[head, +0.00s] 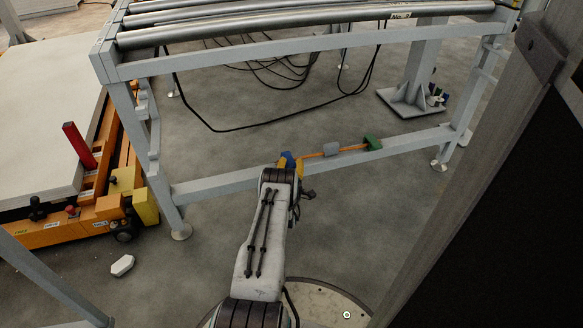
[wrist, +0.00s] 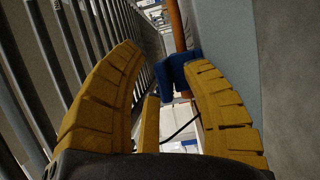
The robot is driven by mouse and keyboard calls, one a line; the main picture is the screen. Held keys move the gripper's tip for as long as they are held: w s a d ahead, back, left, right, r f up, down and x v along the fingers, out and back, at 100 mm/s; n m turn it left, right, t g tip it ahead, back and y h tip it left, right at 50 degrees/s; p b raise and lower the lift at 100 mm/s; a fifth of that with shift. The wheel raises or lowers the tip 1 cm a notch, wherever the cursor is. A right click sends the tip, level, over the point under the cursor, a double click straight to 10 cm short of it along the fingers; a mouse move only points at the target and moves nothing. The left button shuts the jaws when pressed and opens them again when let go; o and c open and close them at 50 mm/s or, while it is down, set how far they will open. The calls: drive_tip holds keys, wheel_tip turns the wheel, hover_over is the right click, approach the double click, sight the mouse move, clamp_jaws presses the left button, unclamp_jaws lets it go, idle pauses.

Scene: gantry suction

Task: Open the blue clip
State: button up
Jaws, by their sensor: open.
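The blue clip (wrist: 176,72) shows in the wrist view between my yellow fingers, close to the right fingertip; I cannot tell whether they touch. In the head view the blue clip (head: 287,159) is on the grey crossbar, partly hidden by my gripper (head: 292,168). My gripper (wrist: 164,57) is open in the wrist view, its fingers spread on either side of the clip. An orange hose (head: 311,156) runs along the crossbar from beside the blue clip, past a grey clip (head: 332,149), to a green clip (head: 373,143). How the blue clip is closed cannot be seen.
The grey crossbar (head: 225,184) joins the legs of a roller conveyor (head: 300,30). Black cables (head: 290,122) lie on the floor behind it. An orange cart (head: 75,228) stands at left, and a dark panel (head: 500,200) fills the right side. A small white block (head: 122,265) lies on the floor.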

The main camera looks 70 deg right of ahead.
idle(0.3)
clamp_jaws()
idle(0.4)
